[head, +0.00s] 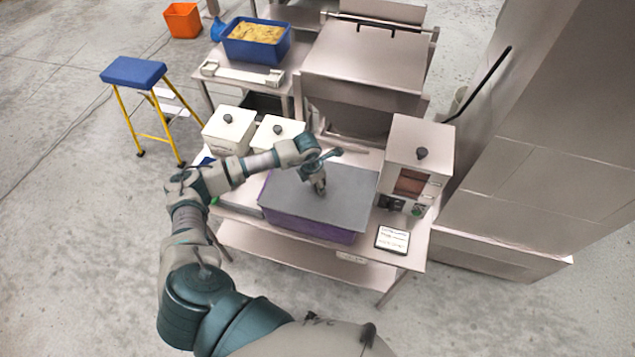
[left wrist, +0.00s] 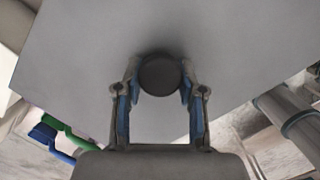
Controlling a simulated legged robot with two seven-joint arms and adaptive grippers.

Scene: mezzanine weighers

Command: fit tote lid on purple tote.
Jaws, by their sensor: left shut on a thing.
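The purple tote (head: 312,226) stands on the metal table in the head view. The flat grey tote lid (head: 345,190) lies over the tote's top and covers its opening. I cannot tell whether it is seated all round. My left gripper (head: 320,188) points down at the middle of the lid. In the left wrist view the lid (left wrist: 230,40) fills most of the picture, and my left gripper (left wrist: 160,85) is shut on its round dark knob (left wrist: 160,75). The inside of the tote is hidden. My right gripper is not in view.
Two white boxes with black knobs (head: 228,130) stand left of the tote. A weigher unit (head: 420,150) and a small sign (head: 392,239) are to its right. Green and blue brushes (left wrist: 50,135) lie beside the lid. A blue-topped stool (head: 133,71) stands on the floor.

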